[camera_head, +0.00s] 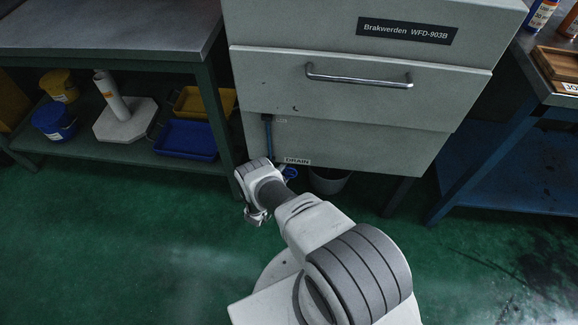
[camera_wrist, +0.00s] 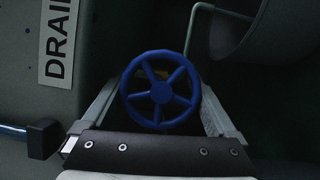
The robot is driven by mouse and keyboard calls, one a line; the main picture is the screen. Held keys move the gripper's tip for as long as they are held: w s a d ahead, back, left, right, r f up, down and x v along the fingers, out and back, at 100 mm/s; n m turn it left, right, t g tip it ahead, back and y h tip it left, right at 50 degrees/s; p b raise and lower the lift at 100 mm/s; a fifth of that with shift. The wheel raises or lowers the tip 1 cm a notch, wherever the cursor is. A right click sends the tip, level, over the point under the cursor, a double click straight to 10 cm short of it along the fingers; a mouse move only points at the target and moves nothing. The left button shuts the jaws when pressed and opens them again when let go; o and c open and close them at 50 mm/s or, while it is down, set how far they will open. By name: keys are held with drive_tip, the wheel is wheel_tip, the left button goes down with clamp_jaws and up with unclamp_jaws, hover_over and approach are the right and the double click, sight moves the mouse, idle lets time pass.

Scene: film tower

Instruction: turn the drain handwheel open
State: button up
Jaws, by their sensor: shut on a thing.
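The drain handwheel (camera_wrist: 161,91) is a blue spoked wheel in the middle of the wrist view. It sits between the two fingers of my gripper (camera_wrist: 162,100), which is shut on it. In the head view a part of the blue handwheel (camera_head: 290,172) shows below the DRAIN label (camera_head: 297,161), beside my arm. My gripper is low in front of the grey cabinet (camera_head: 340,140), and my wrist hides much of that spot. The label (camera_wrist: 58,42) also shows at the upper left of the wrist view. How far the wheel is turned cannot be told.
A dark bucket (camera_head: 329,181) stands under the cabinet, just right of the wheel; a thin bent pipe (camera_wrist: 190,30) shows near it. A green-framed bench (camera_head: 100,30) with tubs and trays stands left. A blue-framed bench (camera_head: 510,170) stands right. Green floor lies open in front.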

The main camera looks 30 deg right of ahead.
drive_tip(key=shift+r, duration=0.1)
drive_tip(key=o, duration=1)
drive_tip(key=shift+s+a, duration=0.2)
